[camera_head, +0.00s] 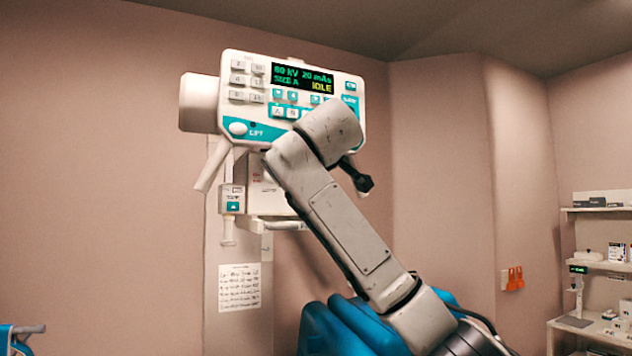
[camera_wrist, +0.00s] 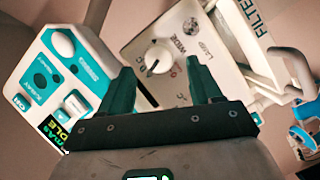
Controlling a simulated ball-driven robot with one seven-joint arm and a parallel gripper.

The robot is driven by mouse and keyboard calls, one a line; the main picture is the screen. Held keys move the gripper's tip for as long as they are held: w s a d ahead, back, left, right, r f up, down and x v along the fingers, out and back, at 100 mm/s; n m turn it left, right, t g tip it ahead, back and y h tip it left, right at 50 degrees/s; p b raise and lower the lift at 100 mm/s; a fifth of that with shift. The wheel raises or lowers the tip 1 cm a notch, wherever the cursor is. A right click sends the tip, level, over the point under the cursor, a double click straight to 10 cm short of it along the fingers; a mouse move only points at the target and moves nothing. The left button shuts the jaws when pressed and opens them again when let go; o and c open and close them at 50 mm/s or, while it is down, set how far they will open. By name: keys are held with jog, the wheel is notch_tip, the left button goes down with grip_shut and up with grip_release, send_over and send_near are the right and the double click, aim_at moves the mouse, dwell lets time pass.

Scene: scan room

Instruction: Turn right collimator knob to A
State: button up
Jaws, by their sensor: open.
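In the wrist view a white round collimator knob (camera_wrist: 158,58) sits on a light grey panel (camera_wrist: 135,20). My gripper (camera_wrist: 158,66) is open and empty. Its two dark teal fingers appear on either side of the knob in the picture; I see no contact, and the remaining gap is hard to judge. In the head view my arm covers the gripper and this panel. The display (camera_head: 303,79) reads 80 kV, 20 mAs, SIZE A, IDLE.
The control console (camera_wrist: 80,75) with teal buttons lies close left of the fingers. A white frame (camera_wrist: 270,75) and a FILTER label (camera_wrist: 257,18) are at the right. In the head view a shelf (camera_head: 598,209) stands far right and a notice (camera_head: 239,287) hangs below the console.

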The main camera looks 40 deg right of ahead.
jog(key=f+b+v, duration=0.1)
jog(key=v, duration=0.5)
jog(key=shift+s+a+r+b, duration=0.25)
jog(key=shift+s+r+b, duration=0.15)
jog(key=shift+r, duration=0.05)
